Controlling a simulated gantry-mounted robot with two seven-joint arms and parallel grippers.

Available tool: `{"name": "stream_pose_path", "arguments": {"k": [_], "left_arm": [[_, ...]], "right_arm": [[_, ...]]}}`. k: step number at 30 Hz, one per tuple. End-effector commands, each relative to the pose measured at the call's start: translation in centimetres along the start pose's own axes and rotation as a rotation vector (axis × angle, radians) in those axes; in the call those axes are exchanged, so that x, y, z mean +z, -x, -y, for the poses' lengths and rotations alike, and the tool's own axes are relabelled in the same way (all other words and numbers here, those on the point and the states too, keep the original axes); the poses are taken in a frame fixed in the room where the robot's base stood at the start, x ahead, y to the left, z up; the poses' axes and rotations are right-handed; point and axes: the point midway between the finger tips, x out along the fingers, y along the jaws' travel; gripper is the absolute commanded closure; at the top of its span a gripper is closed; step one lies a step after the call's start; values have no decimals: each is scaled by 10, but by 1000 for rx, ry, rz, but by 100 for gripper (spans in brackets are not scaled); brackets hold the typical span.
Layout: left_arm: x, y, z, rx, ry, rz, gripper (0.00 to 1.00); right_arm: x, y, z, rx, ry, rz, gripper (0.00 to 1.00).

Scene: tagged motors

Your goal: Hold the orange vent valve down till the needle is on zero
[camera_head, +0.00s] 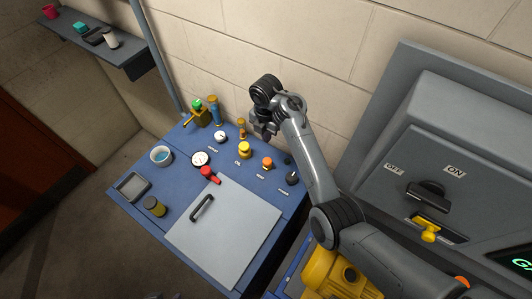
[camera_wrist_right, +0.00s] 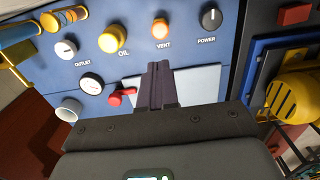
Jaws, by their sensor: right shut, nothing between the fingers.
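The orange vent valve (camera_head: 267,162) is a round knob on the blue bench, with a label beside it; in the right wrist view it is the orange knob (camera_wrist_right: 160,29) above the word VENT. My right gripper (camera_head: 265,133) hangs over the back of the bench, apart from the valve in the picture. Its fingers (camera_wrist_right: 158,68) are shut together and empty, and the valve shows beyond their tips. My left gripper is out of view.
A yellow oil knob (camera_head: 245,150) and black power knob (camera_head: 292,178) flank the valve. A red lever (camera_head: 209,174) is near the gauge.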

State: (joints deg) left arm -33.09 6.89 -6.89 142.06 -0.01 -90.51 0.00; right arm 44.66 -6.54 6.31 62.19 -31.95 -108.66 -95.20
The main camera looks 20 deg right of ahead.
Motion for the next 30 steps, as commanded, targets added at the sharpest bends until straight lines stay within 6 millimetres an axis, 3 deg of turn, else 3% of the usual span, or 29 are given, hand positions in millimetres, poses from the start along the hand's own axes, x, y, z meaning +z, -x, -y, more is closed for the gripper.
{"name": "stream_pose_path", "arguments": {"k": [17,23,30], "left_arm": [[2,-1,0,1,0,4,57],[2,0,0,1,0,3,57],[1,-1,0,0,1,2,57]], "right_arm": [[0,-8,0,-2,3,-1,100],[0,-34,1,-4,3,0,100],[0,-80,1,-5,2,-1,100]]}}
